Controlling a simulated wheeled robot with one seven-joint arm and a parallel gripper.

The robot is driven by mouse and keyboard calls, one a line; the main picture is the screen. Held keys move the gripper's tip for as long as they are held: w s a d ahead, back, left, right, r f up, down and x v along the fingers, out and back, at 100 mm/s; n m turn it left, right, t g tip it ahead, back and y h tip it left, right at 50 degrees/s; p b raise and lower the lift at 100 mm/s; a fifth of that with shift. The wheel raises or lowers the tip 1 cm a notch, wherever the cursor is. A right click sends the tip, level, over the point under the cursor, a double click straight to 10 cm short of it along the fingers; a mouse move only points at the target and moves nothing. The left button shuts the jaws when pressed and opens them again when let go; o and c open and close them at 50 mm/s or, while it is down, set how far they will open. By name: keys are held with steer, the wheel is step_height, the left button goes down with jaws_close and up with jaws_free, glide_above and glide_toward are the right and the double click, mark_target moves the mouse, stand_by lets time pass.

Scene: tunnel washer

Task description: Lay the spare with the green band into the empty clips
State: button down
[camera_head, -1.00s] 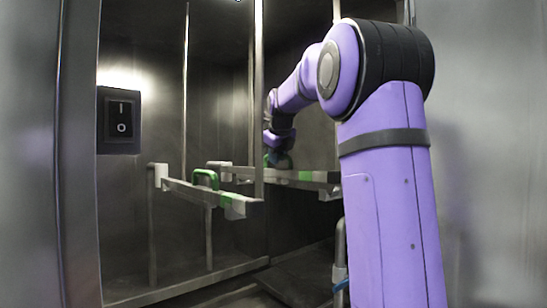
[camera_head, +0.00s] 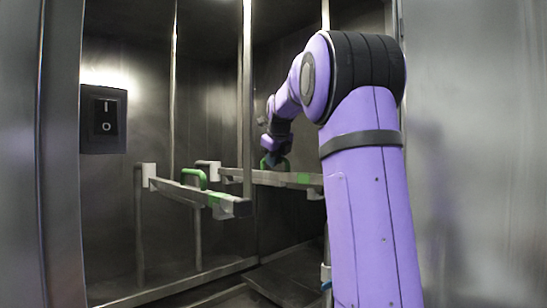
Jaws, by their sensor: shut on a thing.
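Two grey bars show inside the metal cabinet, each with a green handle and a green band. The far bar (camera_head: 240,174) runs level, and its green band (camera_head: 303,178) is to the right of its handle (camera_head: 286,164). My gripper (camera_head: 272,160) is at this handle and shut on it, though the fingers are small and dark here. The near bar (camera_head: 165,186) is to the left, with its own green handle (camera_head: 194,178) and green band (camera_head: 216,199); nothing holds it. I cannot tell which bar is the spare, and no empty clips can be made out.
A black rocker switch (camera_head: 104,119) is on the left panel. A thin metal upright (camera_head: 247,100) stands between the bars and close to my gripper. A metal sill (camera_head: 185,284) runs along the bottom. A broad steel wall (camera_head: 480,150) is to the right of my arm.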

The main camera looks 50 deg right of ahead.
steer(key=shift+f, duration=1.1)
steer(key=shift+f, duration=0.1)
steer(key=c, duration=1)
jaws_free()
steer(key=v, duration=1)
steer(key=shift+s+a+r, duration=0.15)
steer(key=shift+r, duration=0.15)
